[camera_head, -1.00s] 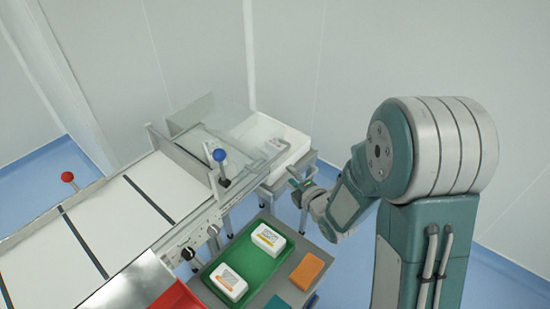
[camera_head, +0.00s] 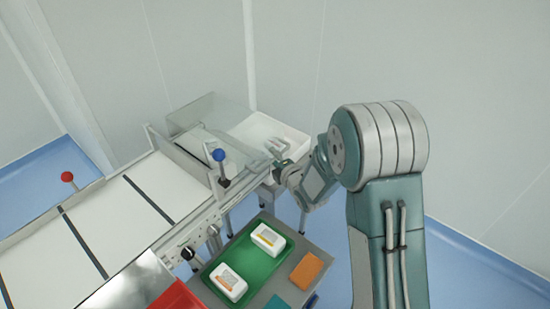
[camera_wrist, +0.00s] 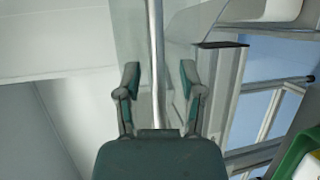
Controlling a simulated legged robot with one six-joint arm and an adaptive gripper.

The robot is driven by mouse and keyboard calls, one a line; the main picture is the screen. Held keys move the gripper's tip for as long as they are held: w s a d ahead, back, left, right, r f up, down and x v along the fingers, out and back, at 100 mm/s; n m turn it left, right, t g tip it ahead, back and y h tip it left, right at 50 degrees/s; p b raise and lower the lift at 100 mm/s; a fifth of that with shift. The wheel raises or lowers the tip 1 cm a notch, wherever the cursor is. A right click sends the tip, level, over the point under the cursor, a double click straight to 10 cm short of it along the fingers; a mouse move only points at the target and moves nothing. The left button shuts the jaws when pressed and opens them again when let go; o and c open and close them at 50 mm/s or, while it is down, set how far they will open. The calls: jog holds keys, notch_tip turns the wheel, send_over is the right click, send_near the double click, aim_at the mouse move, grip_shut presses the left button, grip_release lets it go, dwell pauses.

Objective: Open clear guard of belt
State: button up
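The clear guard (camera_head: 208,112) is a see-through panel over the far end of the white belt (camera_head: 150,190). Its exact edges are hard to make out. My gripper (camera_head: 277,160) is at the right of the belt's far end, close to the guard. In the wrist view, my gripper (camera_wrist: 160,72) is open, its two fingers apart on either side of a pale metal bar (camera_wrist: 154,40). I cannot tell whether the bar touches a finger or is part of the guard. Greenish see-through sheet shows beside the bar.
A white bin (camera_head: 296,137) stands beyond the belt end. A blue-knobbed lever (camera_head: 218,155) rises by the near belt rail, and a red knob (camera_head: 67,177) at left. A green tray (camera_head: 240,279) with white packs and an orange block (camera_head: 306,271) lie in front.

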grip_shut()
